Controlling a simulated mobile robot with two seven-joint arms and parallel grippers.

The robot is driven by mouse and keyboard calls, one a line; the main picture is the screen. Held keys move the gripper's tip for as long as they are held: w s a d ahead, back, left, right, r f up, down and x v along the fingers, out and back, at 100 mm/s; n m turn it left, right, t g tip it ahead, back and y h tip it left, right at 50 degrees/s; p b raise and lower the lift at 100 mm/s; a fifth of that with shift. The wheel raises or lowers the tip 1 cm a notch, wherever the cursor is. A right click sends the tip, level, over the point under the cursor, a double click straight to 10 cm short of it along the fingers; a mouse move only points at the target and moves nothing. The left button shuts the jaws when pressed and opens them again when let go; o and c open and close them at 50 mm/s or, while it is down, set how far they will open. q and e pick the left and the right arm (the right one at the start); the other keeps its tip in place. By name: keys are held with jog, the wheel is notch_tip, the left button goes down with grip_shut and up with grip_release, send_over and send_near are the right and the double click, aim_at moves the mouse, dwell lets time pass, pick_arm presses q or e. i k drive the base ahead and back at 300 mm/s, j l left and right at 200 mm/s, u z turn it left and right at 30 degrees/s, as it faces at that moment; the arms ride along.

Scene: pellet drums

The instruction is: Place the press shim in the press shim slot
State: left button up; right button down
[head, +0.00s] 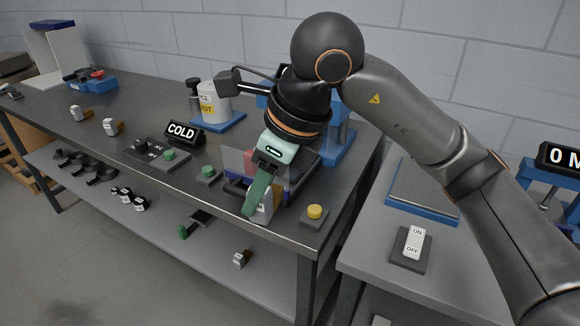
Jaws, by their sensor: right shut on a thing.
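My right gripper (256,196) reaches down over the front of the bench, at the small press station with clear panels. Its green fingers are shut on a small pale block (266,211), which I take to be the press shim. The fingers hide much of it, so its tilt and any contact below are unclear. The press shim slot cannot be made out; the gripper and arm cover that part of the station. My left gripper is not in view.
A yellow button (314,212) stands right of the gripper, and a green button (208,173) left. The COLD sign (183,132) and white drum (214,104) stand behind. Small labelled blocks (113,127) lie farther left. A gap separates the bench from the right table (372,246).

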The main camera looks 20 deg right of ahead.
aim_at(295, 172)
jog(key=i, duration=0.85)
